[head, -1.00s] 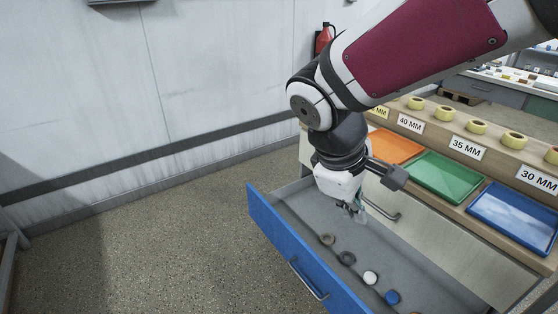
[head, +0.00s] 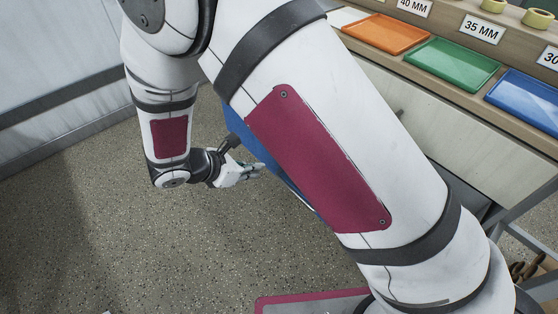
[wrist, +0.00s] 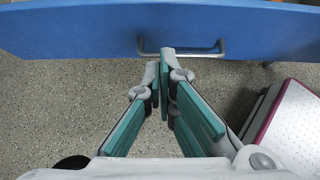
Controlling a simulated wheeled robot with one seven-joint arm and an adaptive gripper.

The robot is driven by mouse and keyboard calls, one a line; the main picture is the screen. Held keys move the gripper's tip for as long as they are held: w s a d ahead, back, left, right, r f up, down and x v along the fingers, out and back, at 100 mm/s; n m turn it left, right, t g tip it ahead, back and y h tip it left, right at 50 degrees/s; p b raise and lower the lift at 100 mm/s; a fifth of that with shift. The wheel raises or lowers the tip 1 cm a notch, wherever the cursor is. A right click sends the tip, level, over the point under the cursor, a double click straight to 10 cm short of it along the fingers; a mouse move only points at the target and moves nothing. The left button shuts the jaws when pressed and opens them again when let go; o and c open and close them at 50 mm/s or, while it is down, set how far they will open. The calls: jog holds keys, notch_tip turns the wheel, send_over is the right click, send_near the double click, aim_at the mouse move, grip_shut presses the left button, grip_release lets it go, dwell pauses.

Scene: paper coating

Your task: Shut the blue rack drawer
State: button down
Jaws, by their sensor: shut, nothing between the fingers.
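The blue drawer front (head: 236,122) shows only in slivers behind my arm in the head view, and the drawer's inside is hidden there. In the wrist view the drawer front (wrist: 80,30) spans the top of the picture. Its grey bar handle (wrist: 205,53) is at the middle. My gripper (head: 258,169) is outside the drawer, on the floor side of the front, pointing toward it. In the wrist view my gripper (wrist: 160,62) is shut and empty, its tips overlapping the left part of the handle. I cannot tell whether they touch it.
Orange (head: 385,33), green (head: 450,66) and blue (head: 525,100) trays sit on the wooden counter above the drawers. A pale closed drawer front (head: 415,125) is below them. The speckled floor (head: 90,220) at left is clear, up to the wall (head: 50,40).

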jog(key=shift+w+d+r+b+x, duration=0.3)
jog(key=shift+b+x, duration=0.2)
jog(key=shift+x, duration=1.6)
jog(key=shift+w+d+r+b+x, duration=0.1)
jog(key=shift+d+r+b+x, duration=0.25)
jog(key=shift+x, duration=1.8)
jog(key=shift+w+d+r+b+x, duration=0.15)
jog(key=shift+r+b+x, duration=0.4)
jog(key=shift+x, duration=1.55)
jog(key=shift+d+f, duration=0.1)
jog(key=shift+f, duration=0.1)
jog(key=w+d+b, duration=0.1)
jog(key=w+d, duration=0.8)
jog(key=d, duration=0.3)
jog(key=w+d+b, duration=0.2)
jog(key=w+d, duration=0.7)
jog(key=d, duration=0.4)
jog(key=shift+r, duration=0.15)
